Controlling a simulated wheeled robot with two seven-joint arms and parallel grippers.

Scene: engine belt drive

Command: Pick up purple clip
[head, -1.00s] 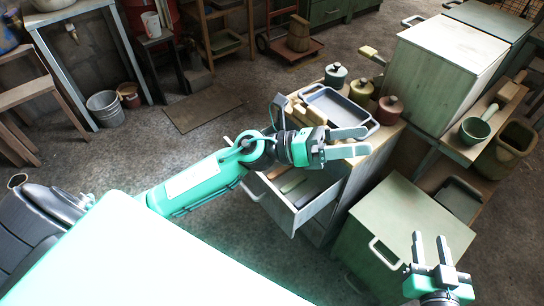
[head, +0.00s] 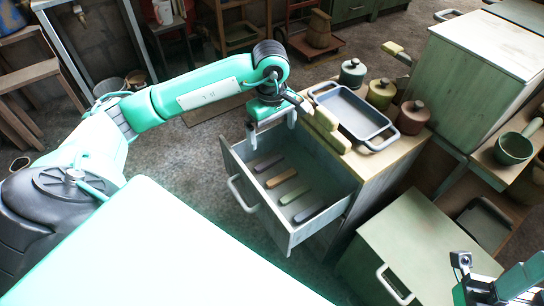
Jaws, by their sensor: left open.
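Several slim, clip-like bars lie apart in the open drawer (head: 246,203). The one nearest the drawer's back left is dull purple-grey and looks like the purple clip (head: 266,165); its colour is hard to be sure of. Beside it lie an orange-brown bar (head: 281,178), an olive one (head: 294,195) and a grey one (head: 308,212). My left gripper (head: 272,131) is open and empty, fingers pointing down, above the drawer's back left part and apart from the bars. My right gripper (head: 500,285) is at the bottom right corner, partly cut off; its jaws are unclear.
The cabinet top holds a grey tray (head: 350,113), pale blocks (head: 327,130) and lidded pots (head: 381,92) close to my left gripper. The drawer walls surround the bars. A green cabinet (head: 410,235) stands at the right.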

